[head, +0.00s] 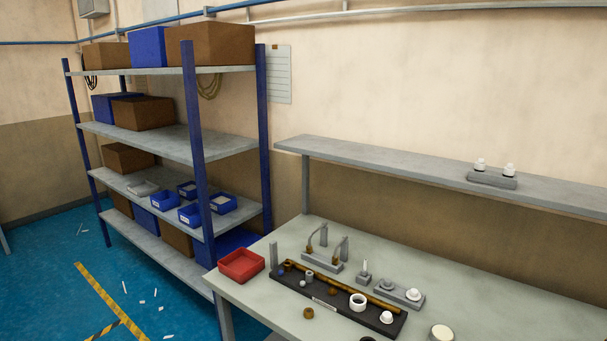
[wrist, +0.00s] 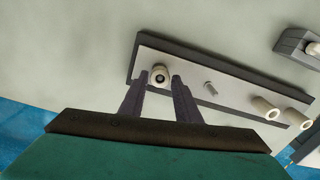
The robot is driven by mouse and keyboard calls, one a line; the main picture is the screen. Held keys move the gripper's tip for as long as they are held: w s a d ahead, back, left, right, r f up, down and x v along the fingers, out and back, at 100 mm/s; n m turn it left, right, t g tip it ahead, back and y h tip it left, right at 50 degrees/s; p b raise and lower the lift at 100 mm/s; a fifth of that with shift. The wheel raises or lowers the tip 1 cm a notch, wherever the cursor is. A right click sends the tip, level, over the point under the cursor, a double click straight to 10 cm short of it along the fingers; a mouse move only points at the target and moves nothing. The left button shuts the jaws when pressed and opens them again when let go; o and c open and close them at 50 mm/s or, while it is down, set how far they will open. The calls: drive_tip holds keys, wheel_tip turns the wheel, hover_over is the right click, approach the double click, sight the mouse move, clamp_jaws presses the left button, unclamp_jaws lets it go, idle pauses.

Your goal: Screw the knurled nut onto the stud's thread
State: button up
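In the wrist view, my gripper (wrist: 159,77) has its two dark fingers apart. A round cream piece with a dark centre (wrist: 160,72), perhaps the knurled nut, shows between the fingertips, with a small gap on each side. It sits at one end of a pale plate with a dark edge (wrist: 185,73). A small grey peg (wrist: 210,88), perhaps the stud, stands on the plate to its right. No thread or knurling can be made out. My gripper is not visible in the head view, where small nut-like parts lie on the workbench.
Two cream cylinders (wrist: 265,109) (wrist: 294,118) stand farther along the plate. In the head view, the workbench (head: 265,320) holds a red tray (head: 241,265), a dark board (head: 333,309) with loose parts, and grey fixtures (head: 322,265). A wall shelf (head: 400,163) overhangs its back.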

drive_tip(key=shift+r+p, duration=0.55)
drive_tip(key=shift+r, duration=0.45)
drive_tip(key=o, duration=0.6)
drive_tip(key=c, duration=0.5)
drive_tip(key=shift+n, duration=0.3)
drive_tip(key=shift+n+p, duration=0.5)
drive_tip(key=shift+n, duration=1.5)
drive_tip(key=shift+n, duration=0.3)
